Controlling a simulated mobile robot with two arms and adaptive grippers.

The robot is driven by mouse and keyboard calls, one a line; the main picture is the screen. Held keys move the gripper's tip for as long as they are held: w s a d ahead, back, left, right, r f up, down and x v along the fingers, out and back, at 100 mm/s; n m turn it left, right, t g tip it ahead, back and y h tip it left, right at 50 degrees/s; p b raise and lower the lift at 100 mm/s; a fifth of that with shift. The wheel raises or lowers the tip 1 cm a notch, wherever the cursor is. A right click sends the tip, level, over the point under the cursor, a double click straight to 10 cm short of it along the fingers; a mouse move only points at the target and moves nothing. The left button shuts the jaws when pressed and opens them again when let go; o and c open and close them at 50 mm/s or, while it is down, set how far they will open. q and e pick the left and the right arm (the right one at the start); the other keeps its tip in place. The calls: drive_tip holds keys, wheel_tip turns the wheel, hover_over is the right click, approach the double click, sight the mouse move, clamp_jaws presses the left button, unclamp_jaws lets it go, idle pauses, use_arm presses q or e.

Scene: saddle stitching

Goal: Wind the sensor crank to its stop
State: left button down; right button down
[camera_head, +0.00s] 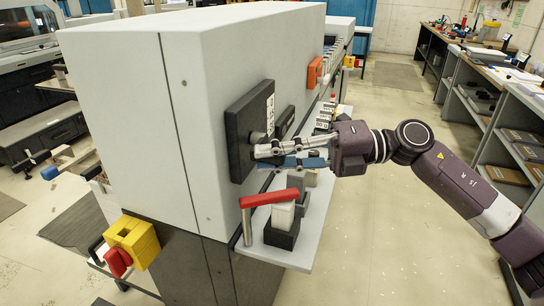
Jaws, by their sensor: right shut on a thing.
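My right gripper (262,155) reaches in from the right to the side of the white machine. Its fingers are closed at a dark square panel (238,118), on what looks like the sensor crank. A grey round part (257,137) shows just above the fingertips against the panel. The fingers hide most of the crank, so its angle cannot be told. My left gripper is not in view.
Below the gripper, a grey shelf (309,228) carries a red-handled lever (270,198) and a white-and-black block (284,222). A yellow box with a red knob (118,262) sits on the machine's near corner. The floor at right is clear before the shelving (490,115).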

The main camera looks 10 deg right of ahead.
drive_tip(key=c, duration=1.8)
unclamp_jaws()
drive_tip(key=v, duration=1.2)
drive_tip(key=shift+s, duration=0.1)
